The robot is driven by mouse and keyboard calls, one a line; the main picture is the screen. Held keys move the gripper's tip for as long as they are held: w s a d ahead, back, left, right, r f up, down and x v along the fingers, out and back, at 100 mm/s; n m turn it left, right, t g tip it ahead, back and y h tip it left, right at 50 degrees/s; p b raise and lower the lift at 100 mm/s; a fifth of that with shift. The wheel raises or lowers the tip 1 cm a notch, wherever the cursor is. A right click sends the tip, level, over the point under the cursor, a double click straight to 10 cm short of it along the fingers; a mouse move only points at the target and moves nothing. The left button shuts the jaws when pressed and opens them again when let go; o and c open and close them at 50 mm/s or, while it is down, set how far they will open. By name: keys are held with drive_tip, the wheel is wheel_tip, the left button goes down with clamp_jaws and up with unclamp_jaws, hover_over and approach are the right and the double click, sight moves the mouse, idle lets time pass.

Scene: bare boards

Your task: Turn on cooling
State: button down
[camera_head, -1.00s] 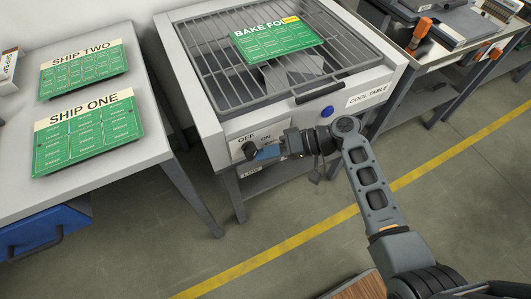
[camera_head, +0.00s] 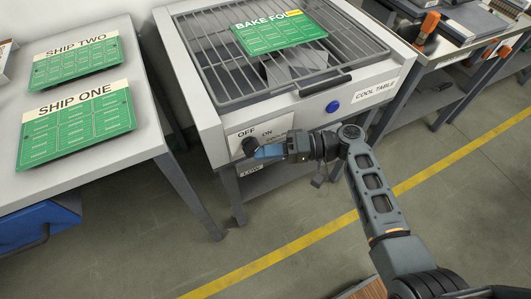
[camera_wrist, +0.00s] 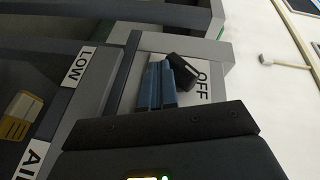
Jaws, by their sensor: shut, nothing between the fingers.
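The cool table (camera_head: 212,130) is a pale grey bench with a wire rack top and a "COOL TABLE" label. A black knob (camera_head: 249,147) sits on its front left panel, by the words OFF and ON. In the wrist view the knob (camera_wrist: 190,74) is a dark bar near the word OFF. My gripper (camera_head: 260,152) is shut and empty, its blue fingers right at the knob. In the wrist view the fingers (camera_wrist: 168,84) lie beside the knob; I cannot tell whether they touch it. The fingers hide part of the ON side.
A green "BAKE FOUR" board (camera_head: 279,32) lies on the rack. A blue button (camera_head: 333,107) is on the front, right of the knob. A left table (camera_head: 105,170) holds green SHIP ONE (camera_head: 80,118) and SHIP TWO (camera_head: 75,61) boards. Floor in front is open.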

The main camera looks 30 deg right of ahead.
drive_tip(key=shift+a+f+m+t+y+b, duration=0.25)
drive_tip(key=shift+f+m+t+y+b, duration=0.15)
drive_tip(key=shift+y+b, duration=0.75)
drive_tip(key=y+b, duration=0.1)
drive_tip(key=b, duration=0.1)
drive_tip(key=m+t+y+b, duration=0.1)
drive_tip(key=b, duration=0.1)
drive_tip(key=shift+a+f, duration=0.1)
drive_tip(key=shift+a, duration=0.2)
drive_tip(key=shift+f, duration=0.1)
drive_tip(key=s+d+f+b, duration=0.3)
drive_tip(key=d+f+b, duration=0.2)
drive_tip(key=d+f, duration=0.3)
drive_tip(key=shift+s+f, duration=0.25)
drive_tip(key=shift+s, duration=0.1)
drive_tip(key=shift+f, duration=0.1)
